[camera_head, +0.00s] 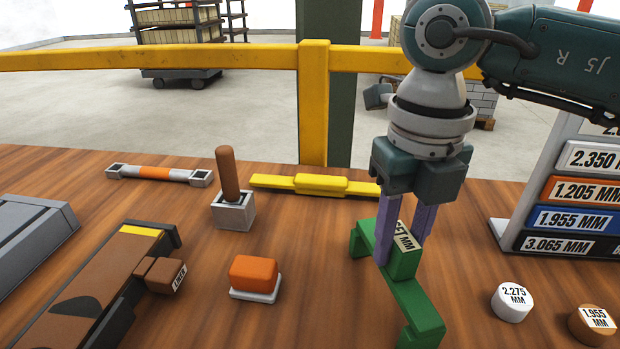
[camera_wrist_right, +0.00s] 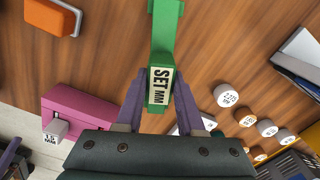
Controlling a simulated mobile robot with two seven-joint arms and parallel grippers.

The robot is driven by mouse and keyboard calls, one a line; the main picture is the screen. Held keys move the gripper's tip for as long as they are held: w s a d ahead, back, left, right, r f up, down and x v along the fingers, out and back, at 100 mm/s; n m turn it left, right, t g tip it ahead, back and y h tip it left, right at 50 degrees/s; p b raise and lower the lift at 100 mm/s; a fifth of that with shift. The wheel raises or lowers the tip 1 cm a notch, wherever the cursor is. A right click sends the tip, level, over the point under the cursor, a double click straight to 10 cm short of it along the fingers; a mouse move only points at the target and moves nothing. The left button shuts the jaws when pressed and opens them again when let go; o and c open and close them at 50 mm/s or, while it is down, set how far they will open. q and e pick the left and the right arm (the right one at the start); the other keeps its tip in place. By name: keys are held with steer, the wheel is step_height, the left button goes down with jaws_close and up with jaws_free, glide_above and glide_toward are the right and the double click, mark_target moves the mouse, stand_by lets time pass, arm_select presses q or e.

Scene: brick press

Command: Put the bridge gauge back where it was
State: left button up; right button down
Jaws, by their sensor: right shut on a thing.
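The bridge gauge is a green bridge-shaped piece (camera_head: 405,297) with a raised middle block and a pale label ending in "MM". It is at the right centre of the head view, upright with its legs downward. My right gripper (camera_head: 400,255) is shut on its middle block, purple fingers on either side. In the right wrist view the gauge (camera_wrist_right: 163,35) runs up from between the fingers, its label reading "SET MM". I cannot tell whether its legs touch the table. My left gripper does not show in the head view.
A yellow bar (camera_head: 320,185) lies just behind the gauge. An orange-topped block (camera_head: 254,273) and a wooden-handled tool (camera_head: 233,208) stand left. Round weights (camera_head: 512,302) and a labelled rack (camera_head: 507,235) stand right. A pink block (camera_wrist_right: 85,115) shows in the wrist view.

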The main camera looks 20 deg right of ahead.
steer(key=shift+f, duration=0.15)
steer(key=c, duration=0.5)
jaws_free()
